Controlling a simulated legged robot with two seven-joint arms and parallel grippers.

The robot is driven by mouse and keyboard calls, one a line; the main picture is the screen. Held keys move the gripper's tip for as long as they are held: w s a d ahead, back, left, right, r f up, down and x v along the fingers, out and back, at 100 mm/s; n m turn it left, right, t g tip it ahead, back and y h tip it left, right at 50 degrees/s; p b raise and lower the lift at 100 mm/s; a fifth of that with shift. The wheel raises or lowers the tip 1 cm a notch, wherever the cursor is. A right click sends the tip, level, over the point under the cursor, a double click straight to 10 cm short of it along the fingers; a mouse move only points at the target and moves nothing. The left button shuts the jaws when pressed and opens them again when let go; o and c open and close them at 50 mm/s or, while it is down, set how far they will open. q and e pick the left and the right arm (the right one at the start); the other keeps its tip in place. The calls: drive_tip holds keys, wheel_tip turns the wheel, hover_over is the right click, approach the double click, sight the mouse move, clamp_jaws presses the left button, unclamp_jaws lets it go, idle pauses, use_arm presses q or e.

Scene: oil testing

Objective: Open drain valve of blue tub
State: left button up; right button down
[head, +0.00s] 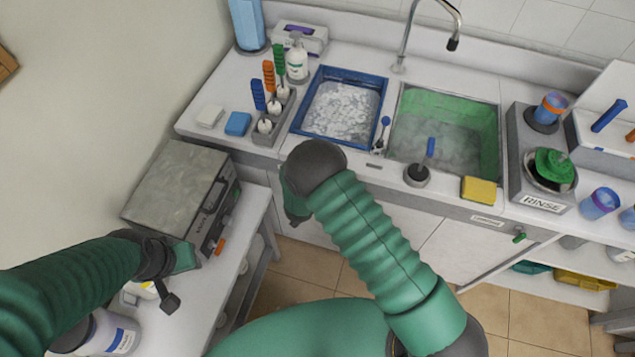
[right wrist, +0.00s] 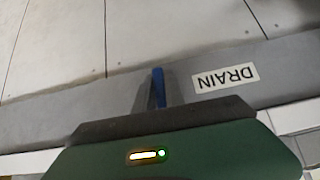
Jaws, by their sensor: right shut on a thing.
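The blue tub (head: 312,133) is set into the counter and holds water with whitish foam. My right gripper (head: 298,218) is low in front of the counter, below the tub, with the wrist hiding its fingertips in the head view. In the right wrist view, a blue valve handle (right wrist: 158,85) points away from the gripper (right wrist: 160,108), beside a DRAIN label (right wrist: 226,79) on the grey front strip. The gripper is shut on the handle's near end; the fingers are mostly hidden. My left gripper (head: 184,268) is beside the grey box-shaped instrument; its jaws are unclear.
A green-lined sink (head: 494,120) lies right of the tub. A rack (head: 278,119) with orange, green and blue handled tools stands left of it. A yellow sponge (head: 479,190) lies at the counter's front edge. The grey instrument (head: 178,187) stands on the left side table.

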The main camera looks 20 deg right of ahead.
drive_tip(key=shift+w+d+r, duration=0.1)
drive_tip(key=shift+w+r, duration=0.2)
drive_tip(key=shift+r, duration=0.05)
drive_tip(key=c, duration=1.7)
unclamp_jaws()
drive_tip(key=shift+o, duration=1.5)
drive_tip(key=shift+s+f, duration=0.1)
drive_tip(key=shift+f, duration=0.05)
drive_tip(key=shift+s, duration=0.1)
drive_tip(key=v, duration=1.1)
drive_tip(key=shift+a+r, duration=0.25)
drive_tip(key=shift+a, duration=0.15)
